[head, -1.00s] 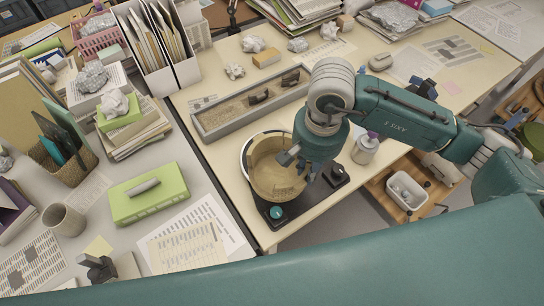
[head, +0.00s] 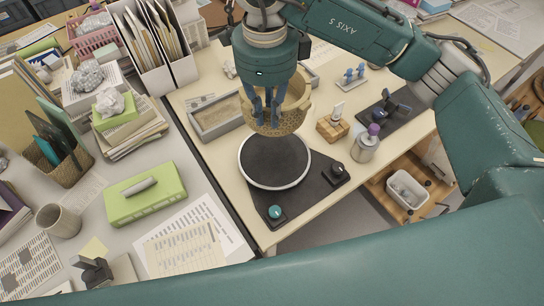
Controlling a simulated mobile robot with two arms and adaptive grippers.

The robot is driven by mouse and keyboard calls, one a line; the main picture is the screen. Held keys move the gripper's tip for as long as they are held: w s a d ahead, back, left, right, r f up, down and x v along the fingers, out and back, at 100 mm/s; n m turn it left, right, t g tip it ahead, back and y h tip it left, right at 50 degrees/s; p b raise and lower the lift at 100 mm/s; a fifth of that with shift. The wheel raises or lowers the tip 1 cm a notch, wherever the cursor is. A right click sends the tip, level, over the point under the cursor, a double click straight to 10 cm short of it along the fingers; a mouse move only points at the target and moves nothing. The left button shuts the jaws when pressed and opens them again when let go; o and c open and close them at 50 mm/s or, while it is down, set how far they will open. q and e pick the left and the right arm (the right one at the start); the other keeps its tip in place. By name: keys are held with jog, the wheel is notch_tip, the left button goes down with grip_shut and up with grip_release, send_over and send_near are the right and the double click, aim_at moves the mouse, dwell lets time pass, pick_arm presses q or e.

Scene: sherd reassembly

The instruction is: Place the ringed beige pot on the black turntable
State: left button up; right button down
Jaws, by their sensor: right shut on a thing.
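The ringed beige pot (head: 284,123) hangs upright below my right gripper (head: 263,118), which is shut on its near-left wall. Part of the pot's rim and inside is hidden by the gripper and its blue fingers. The black turntable (head: 274,160) has a round, pale-rimmed disc on a dark base, and its disc is empty. In the head view the pot is above the far edge of the disc, seemingly apart from it; its exact height is hard to tell. My left gripper is not in view.
A grey tray (head: 196,112) lies behind-left of the turntable. A wooden block holder (head: 333,130) and a purple-capped bottle (head: 366,147) stand to the right. A green case (head: 148,195) lies left.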

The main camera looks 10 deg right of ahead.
notch_tip(320, 180, down, 18)
jog(key=p, duration=0.4)
jog(key=shift+w+f, duration=0.1)
jog(key=shift+f, duration=0.25)
jog(key=shift+f, duration=0.2)
jog(key=c, duration=1.7)
grip_release()
jog(key=shift+r, duration=0.1)
